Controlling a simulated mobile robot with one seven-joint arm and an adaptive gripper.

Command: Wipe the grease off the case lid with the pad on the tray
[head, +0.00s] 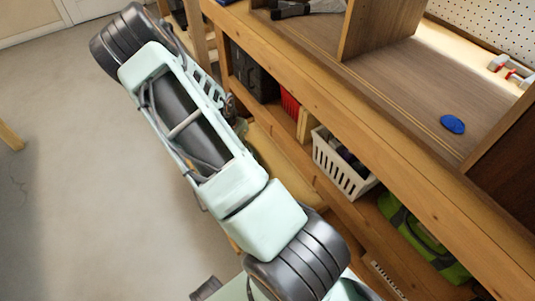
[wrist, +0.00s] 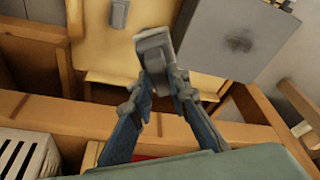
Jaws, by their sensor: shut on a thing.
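My gripper (wrist: 163,82) is shut on a grey block-shaped pad (wrist: 154,45) in the wrist view, with the pad sticking out beyond the fingertips. The grey case lid (wrist: 215,55) is to the right of the pad, a flat panel with a dark grease smudge (wrist: 239,45) near its middle. The pad appears beside the lid's left edge, clear of the smudge; I cannot tell its height over the surface. A tan surface (wrist: 105,65) lies below the pad; whether it is the tray is unclear. In the head view my arm hides most of this area.
Wooden shelf rails (wrist: 60,110) run close under my gripper. A white basket (head: 340,168), a green bag (head: 420,235) and a dark box (head: 252,72) sit on the lower shelf. A blue object (head: 452,124) lies on the upper bench. Open floor (head: 70,150) is at left.

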